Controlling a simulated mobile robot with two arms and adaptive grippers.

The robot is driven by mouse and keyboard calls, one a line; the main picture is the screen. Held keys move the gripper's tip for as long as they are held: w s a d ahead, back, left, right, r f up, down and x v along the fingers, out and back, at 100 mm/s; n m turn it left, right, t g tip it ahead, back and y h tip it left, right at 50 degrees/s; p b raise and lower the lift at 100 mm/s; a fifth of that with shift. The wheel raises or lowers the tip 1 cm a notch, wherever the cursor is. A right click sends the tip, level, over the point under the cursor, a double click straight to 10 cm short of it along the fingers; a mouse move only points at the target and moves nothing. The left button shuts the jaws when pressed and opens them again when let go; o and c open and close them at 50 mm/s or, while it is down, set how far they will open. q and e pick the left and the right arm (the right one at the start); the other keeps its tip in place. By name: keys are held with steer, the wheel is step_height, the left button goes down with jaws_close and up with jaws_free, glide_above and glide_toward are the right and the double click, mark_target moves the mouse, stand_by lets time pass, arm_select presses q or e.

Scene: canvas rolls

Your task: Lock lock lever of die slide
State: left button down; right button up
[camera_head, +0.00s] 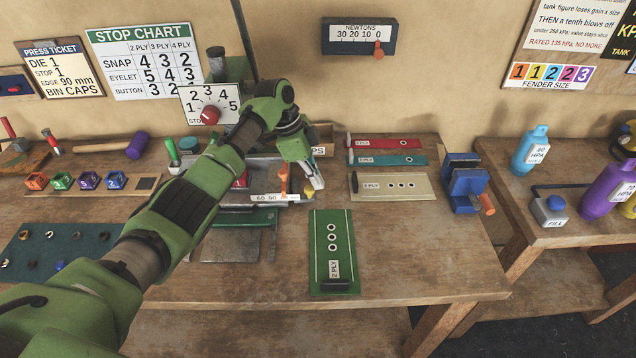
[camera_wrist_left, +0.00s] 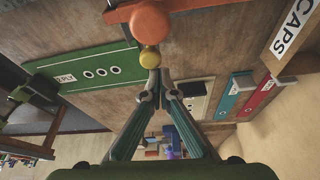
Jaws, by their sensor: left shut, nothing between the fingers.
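The press (camera_head: 262,172) stands at the middle of the bench, partly hidden behind my left arm. An upright orange lever part (camera_head: 283,178) shows at its front right, above the white 60/90 scale (camera_head: 270,198). In the left wrist view, a round orange part (camera_wrist_left: 151,20) with a yellow ball (camera_wrist_left: 150,58) is close to my fingertips. I cannot tell for certain which part is the die slide's lock lever. My left gripper (camera_head: 318,184) points down just right of the orange part; it is shut and empty, also in the wrist view (camera_wrist_left: 158,78). Contact with the ball is unclear.
A green 2 PLY strip (camera_head: 320,245) lies in front of the gripper. Red (camera_head: 395,143), teal (camera_head: 400,160) and beige (camera_head: 420,187) strips lie to the right, beside a blue device (camera_head: 463,185) with an orange handle. The front right bench top is clear.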

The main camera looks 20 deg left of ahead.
arm_select(q)
steer(key=shift+w, duration=0.25)
steer(key=shift+d+r, duration=0.1)
steer(key=shift+d, duration=0.1)
steer(key=d+p, duration=0.1)
steer(key=d+r+p, duration=0.1)
steer(key=d, duration=0.1)
steer(key=shift+s+d, duration=0.1)
steer(key=shift+d, duration=0.15)
steer(key=b+v, duration=0.3)
steer(key=v, duration=0.6)
steer(key=shift+w+a+r, duration=0.15)
steer(key=shift+w+r, duration=0.05)
steer(key=shift+w, duration=0.15)
steer(key=shift+s+f, duration=0.1)
steer(key=shift+f, duration=0.05)
